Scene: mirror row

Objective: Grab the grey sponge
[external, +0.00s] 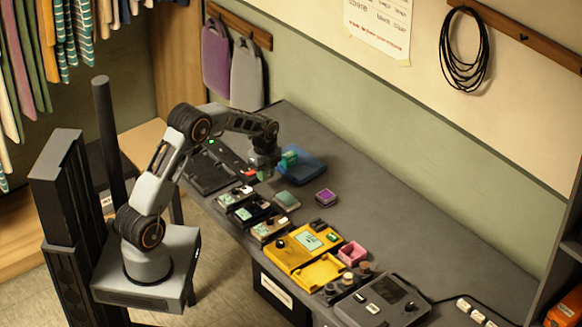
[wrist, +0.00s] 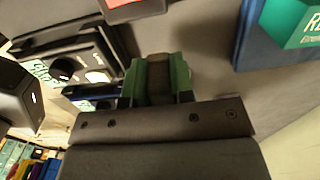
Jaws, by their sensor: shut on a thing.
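My gripper (external: 264,174) is over the far left part of the grey bench, just left of a blue tray. In the wrist view its two green-padded fingers (wrist: 158,78) are shut on a small, dull grey-brown block, which looks like the grey sponge (wrist: 158,70). The sponge sits between the pads, with its far end showing. In the external view the gripper hides it. I cannot tell whether it touches the bench.
The blue tray (external: 308,168) with a green box (external: 289,158) is close right of my gripper. Devices with knobs (external: 236,194) stand near the front edge. A small purple-topped box (external: 326,196) and a yellow tray (external: 319,273) are farther right. The bench's back strip is clear.

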